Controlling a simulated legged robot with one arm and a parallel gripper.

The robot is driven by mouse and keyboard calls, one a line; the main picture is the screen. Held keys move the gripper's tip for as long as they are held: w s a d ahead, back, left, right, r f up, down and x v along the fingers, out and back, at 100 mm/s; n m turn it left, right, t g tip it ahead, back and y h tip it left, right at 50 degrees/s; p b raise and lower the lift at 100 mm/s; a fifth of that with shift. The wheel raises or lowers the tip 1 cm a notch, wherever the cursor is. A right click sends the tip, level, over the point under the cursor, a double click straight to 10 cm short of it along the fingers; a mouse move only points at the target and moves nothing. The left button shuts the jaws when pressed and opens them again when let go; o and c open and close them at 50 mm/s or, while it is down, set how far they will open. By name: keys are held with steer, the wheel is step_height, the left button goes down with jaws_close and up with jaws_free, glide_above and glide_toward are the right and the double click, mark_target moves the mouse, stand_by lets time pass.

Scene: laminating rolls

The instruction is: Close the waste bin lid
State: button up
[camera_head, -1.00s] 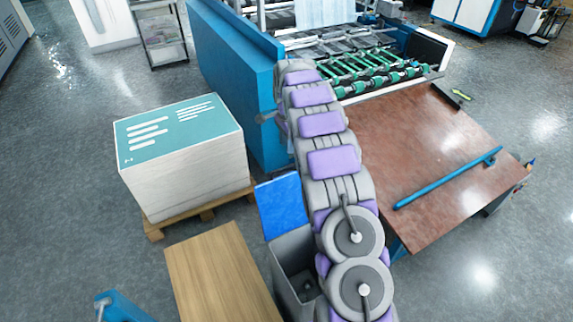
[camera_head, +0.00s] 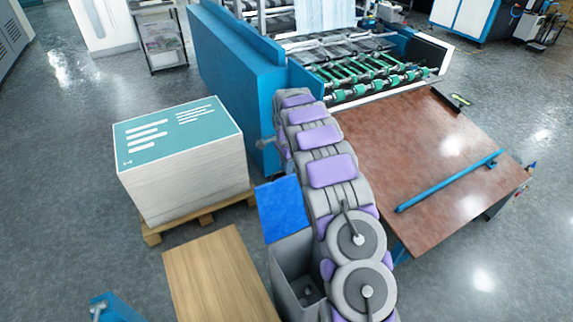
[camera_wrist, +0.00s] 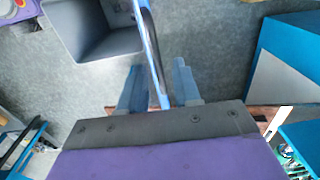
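The grey waste bin (camera_head: 290,258) stands at the bottom centre in the head view, with its top open. Its blue lid (camera_head: 283,208) is raised at the bin's far side. In the wrist view the bin (camera_wrist: 88,50) is at the upper left, and the lid (camera_wrist: 149,40) appears nearly edge-on as a thin blue strip. My gripper (camera_wrist: 157,70) has its two blue fingers apart, one on each side of the lid's edge. I cannot tell whether either finger touches it. In the head view my arm hides most of the gripper.
A wooden board (camera_head: 215,275) lies left of the bin. A paper stack (camera_head: 185,170) sits on a pallet (camera_head: 200,215) behind it. The blue laminating machine (camera_head: 235,85) stands beyond, and a brown table (camera_head: 430,170) is right of my arm.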

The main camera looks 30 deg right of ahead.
steer(key=shift+a, duration=0.1)
steer(key=c, duration=0.4)
jaws_close()
steer(key=shift+r, duration=0.15)
stand_by(0.5)
